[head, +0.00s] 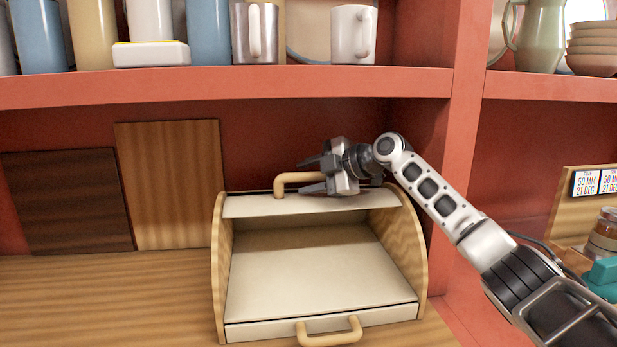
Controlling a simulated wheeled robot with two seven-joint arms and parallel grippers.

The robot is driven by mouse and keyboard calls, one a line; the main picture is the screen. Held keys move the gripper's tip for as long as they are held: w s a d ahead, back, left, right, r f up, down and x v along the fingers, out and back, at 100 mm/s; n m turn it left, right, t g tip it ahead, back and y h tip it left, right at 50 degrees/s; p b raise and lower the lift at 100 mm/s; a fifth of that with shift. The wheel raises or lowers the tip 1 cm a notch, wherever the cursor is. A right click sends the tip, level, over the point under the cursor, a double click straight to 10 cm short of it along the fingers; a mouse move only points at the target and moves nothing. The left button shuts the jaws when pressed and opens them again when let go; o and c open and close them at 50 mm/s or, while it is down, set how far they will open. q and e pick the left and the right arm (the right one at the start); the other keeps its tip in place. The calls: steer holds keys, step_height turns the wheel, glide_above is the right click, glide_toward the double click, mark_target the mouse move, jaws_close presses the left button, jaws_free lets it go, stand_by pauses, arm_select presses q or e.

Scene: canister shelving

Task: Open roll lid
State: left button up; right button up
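The bread box (220,262) stands on the wooden counter, with pale wood sides and a cream interior. Its cream roll lid (250,206) is rolled up to the top, leaving the front open and the empty inside visible. The lid's tan handle (282,184) is at the upper back edge. My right gripper (306,176) comes in from the right with its fingers apart, one above and one below the handle's right end. I cannot tell whether they touch it. A second tan handle (329,338) is on the box's lower front. My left gripper is out of view.
A red shelf (220,88) with canisters and mugs runs above the box, close over my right arm. Two cutting boards (172,185) lean on the back wall at left. A red upright (462,150) stands at right. The counter (110,300) left of the box is clear.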

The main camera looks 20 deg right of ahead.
steer(key=b+v, duration=0.2)
steer(key=v, duration=0.4)
steer(key=shift+s+d, duration=0.3)
steer(key=shift+s+d+r, duration=0.15)
steer(key=shift+s+r, duration=0.1)
steer(key=shift+r, duration=0.05)
